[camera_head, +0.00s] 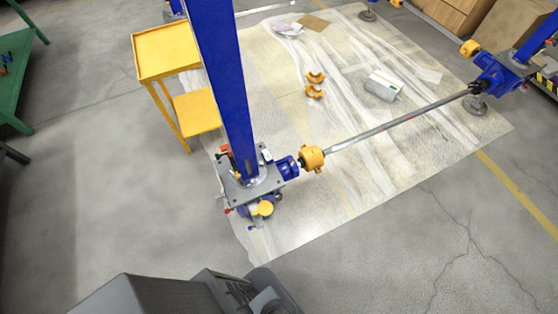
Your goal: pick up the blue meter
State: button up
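I cannot clearly make out a blue meter. A small pale-faced blue item (267,155) sits on the near jack's base plate, right of its blue column; it is too small to tell what it is. A small blue and red item (4,65) lies on the green bench at the left edge, also too small to tell. Grey parts of my own body fill the bottom of the view. I see no gripper fingers.
The near screw jack's blue column (228,95) stands on plastic sheeting (330,215). A long shaft (395,122) runs from its yellow coupling (312,158) to another jack (500,75). A yellow cart (168,52) stands behind, a green bench (20,85) at left. Floor between is clear.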

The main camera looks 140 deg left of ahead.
aim_at(269, 159)
jog(key=z, duration=3.3)
jog(key=k, duration=2.9)
jog(key=z, duration=1.65)
jog(key=i, duration=1)
jog(key=u, duration=0.05)
